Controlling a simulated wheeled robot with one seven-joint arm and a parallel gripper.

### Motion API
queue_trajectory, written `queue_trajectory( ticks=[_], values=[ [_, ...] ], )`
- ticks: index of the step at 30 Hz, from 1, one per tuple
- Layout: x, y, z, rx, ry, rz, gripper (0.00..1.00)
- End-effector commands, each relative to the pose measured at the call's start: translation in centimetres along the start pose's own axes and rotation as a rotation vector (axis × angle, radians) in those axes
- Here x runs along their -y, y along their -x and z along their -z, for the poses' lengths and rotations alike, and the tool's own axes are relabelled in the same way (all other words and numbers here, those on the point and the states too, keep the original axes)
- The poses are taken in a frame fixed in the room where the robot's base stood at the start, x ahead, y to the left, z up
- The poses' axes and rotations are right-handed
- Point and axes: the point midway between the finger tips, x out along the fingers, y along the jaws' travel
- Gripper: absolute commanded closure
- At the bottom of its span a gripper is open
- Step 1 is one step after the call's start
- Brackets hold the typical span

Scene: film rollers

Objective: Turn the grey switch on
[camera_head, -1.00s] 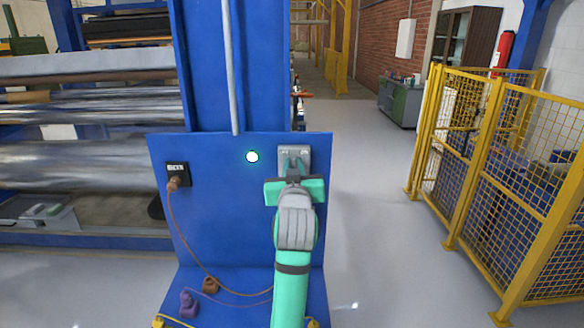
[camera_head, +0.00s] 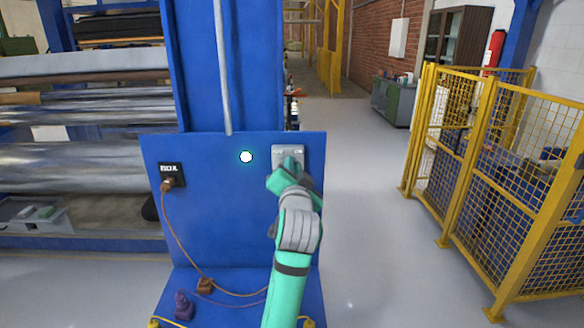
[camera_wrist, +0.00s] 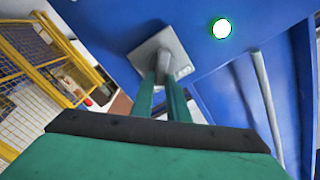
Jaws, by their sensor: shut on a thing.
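The grey switch (camera_head: 280,152) is a square plate with a knob on the right side of the blue panel (camera_head: 226,215). In the wrist view the switch plate (camera_wrist: 145,52) looks tilted, and its grey knob sits between my two green fingers. My gripper (camera_head: 290,165) is shut on the knob and covers most of it in the head view. The fingers of my gripper also show in the wrist view (camera_wrist: 163,80), reaching up to the plate. My gripper is rolled to a slant. A round white light (camera_head: 246,157) with a greenish rim is left of the switch; the wrist view shows it too (camera_wrist: 221,28).
A black socket (camera_head: 172,175) with a brown plug and cable is at the panel's left. Several plugs lie on the blue base below. A yellow mesh fence (camera_head: 490,170) stands at the right. The floor between is clear.

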Motion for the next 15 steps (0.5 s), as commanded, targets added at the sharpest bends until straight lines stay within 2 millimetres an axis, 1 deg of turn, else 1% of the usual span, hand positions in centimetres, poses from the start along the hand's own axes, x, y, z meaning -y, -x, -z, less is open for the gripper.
queue_trajectory(
  ticks=[6, 15],
  values=[
    [-0.08, 0.03, 0.08, -0.002, -0.058, 0.001, 1.0],
    [-0.13, 0.0, 0.13, -0.003, -0.075, 0.001, 1.0]
  ],
)
